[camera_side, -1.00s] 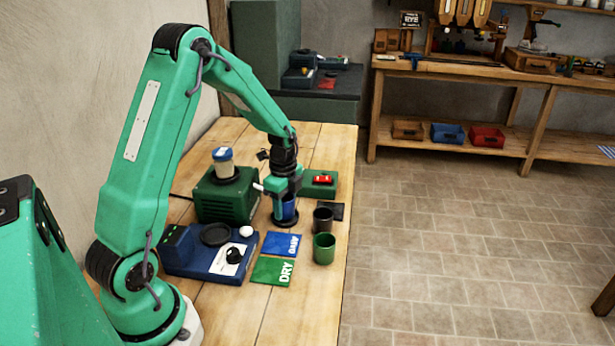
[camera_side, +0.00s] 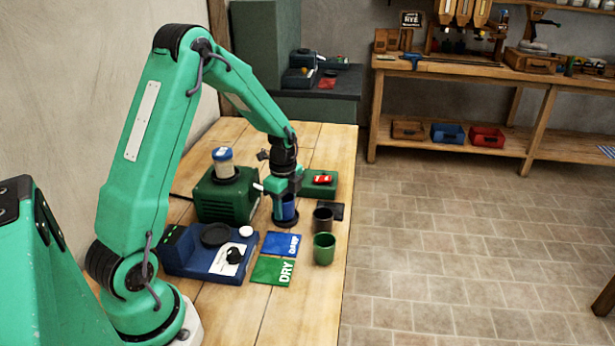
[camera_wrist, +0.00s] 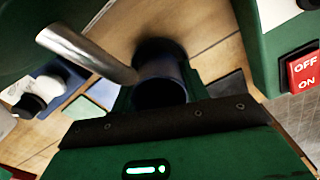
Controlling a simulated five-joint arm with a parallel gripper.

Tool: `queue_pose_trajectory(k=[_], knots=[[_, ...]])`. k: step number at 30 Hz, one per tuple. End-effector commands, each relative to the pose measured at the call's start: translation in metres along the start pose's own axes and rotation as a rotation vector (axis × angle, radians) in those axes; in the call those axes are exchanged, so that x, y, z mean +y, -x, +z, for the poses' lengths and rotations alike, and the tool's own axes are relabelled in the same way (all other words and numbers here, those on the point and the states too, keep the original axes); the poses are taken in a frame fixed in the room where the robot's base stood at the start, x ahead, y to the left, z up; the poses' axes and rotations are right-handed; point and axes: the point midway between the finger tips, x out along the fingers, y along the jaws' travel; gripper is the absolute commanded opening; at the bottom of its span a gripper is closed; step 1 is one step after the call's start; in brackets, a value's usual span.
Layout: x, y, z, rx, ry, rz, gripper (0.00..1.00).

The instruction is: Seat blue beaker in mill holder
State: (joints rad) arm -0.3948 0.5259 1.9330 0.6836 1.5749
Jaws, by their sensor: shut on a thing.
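The blue beaker (camera_side: 289,208) is upright in my gripper (camera_side: 284,204), which is shut on it. The beaker stands at or just above the round black holder (camera_side: 285,222) beside the green mill (camera_side: 217,199). I cannot tell whether its bottom rests in the holder. The mill's metal spout (camera_side: 257,186) points toward the beaker's top. In the wrist view, the dark blue beaker (camera_wrist: 161,80) is seen from above, partly hidden by my gripper, with the metal spout (camera_wrist: 85,53) beside it.
A black beaker (camera_side: 323,219) and a green beaker (camera_side: 324,249) stand close by on the right. A red switch on a green box (camera_side: 319,186) is behind. A blue scale (camera_side: 207,253), a blue card (camera_side: 281,245) and a green DRY card (camera_side: 273,271) lie in front.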

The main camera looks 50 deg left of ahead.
Motion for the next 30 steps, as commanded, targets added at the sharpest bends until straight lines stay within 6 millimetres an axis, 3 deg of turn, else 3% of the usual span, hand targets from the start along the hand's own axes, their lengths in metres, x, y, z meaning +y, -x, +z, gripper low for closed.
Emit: queue_pose_trajectory(k=[30], knots=[[-0.0001,-0.0056,-0.0001,0.0,0.0,0.0,0.19]])
